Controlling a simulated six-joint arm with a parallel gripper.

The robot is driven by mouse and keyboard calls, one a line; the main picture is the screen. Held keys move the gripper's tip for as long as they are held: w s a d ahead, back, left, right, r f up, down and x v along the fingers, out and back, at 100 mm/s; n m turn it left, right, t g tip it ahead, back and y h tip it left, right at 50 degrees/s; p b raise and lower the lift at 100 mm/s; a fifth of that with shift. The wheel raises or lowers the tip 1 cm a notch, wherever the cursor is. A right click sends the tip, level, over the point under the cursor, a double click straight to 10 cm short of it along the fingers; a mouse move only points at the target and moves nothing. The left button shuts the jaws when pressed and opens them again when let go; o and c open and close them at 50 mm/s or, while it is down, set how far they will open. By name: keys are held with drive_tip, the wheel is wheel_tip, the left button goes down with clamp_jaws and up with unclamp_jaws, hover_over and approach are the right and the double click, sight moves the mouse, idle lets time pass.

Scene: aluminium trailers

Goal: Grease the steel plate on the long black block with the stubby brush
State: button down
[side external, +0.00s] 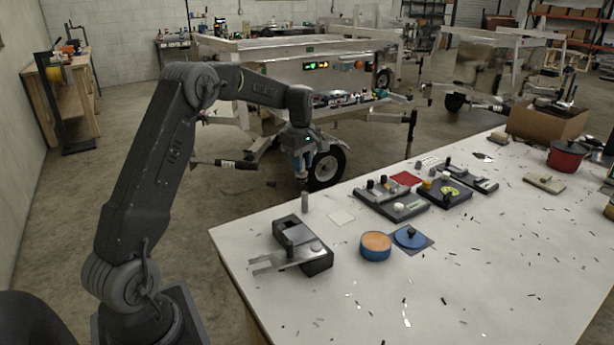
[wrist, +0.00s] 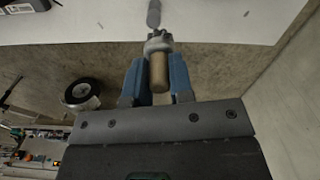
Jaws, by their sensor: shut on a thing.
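My gripper (side external: 301,168) is beyond the table's left edge, pointing down, clear of the tabletop. In the wrist view, its blue fingers (wrist: 158,85) are shut on the stubby brush (wrist: 158,70), gripping its tan handle; a grey head points away from me. The brush is too small to make out in the side view. The long black block (side external: 318,262) lies at the table's near left corner. A corner of a dark object, perhaps the block, shows at the wrist view's top left.
A blue tin with orange contents (side external: 376,245) stands right of the block, beside a blue lid (side external: 410,237) on a dark square. A small grey cylinder (side external: 305,202) stands near the table edge. Several dark fixtures (side external: 392,205) stand farther back. Dark slivers litter the white table (side external: 480,280).

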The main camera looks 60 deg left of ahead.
drive_tip(key=w+d+f, duration=0.1)
drive_tip(key=w+d, duration=0.2)
drive_tip(key=d, duration=0.9)
drive_tip(key=w+d, duration=0.4)
drive_tip(key=d, duration=0.8)
drive_tip(key=shift+f, duration=2.85)
drive_tip(key=shift+s+f, duration=0.1)
drive_tip(key=shift+f, duration=0.5)
wheel_tip(320, 180, up, 7)
drive_tip(key=shift+r, duration=0.1)
